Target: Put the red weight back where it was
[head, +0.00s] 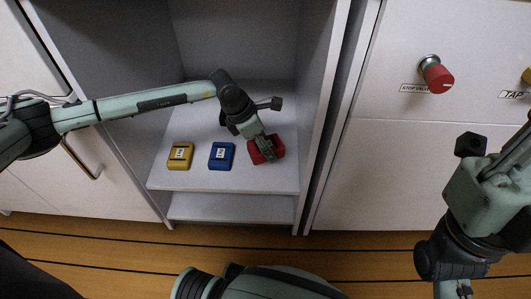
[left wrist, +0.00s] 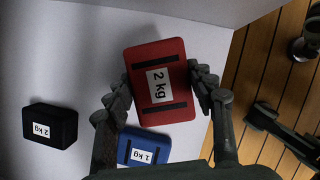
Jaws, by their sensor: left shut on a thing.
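The red weight (head: 278,146), a block marked "2 kg", is at the right of the cabinet's shelf (head: 235,184). My left gripper (head: 266,152) is shut on it. In the left wrist view the fingers press on both sides of the red weight (left wrist: 160,105), its label facing the camera. I cannot tell whether it touches the shelf or hangs just above. A blue weight (head: 221,156), marked "1 kg", is just left of it. A yellow weight (head: 180,155) is further left. My right gripper (head: 514,152) is partly cut off at the right edge.
A black "2 kg" weight (left wrist: 50,125) also rests on the shelf; my left arm seems to hide it in the head view. The cabinet's right wall (head: 318,110) is close to the red weight. A red knob (head: 437,76) labelled as a stop valve is on the right panel.

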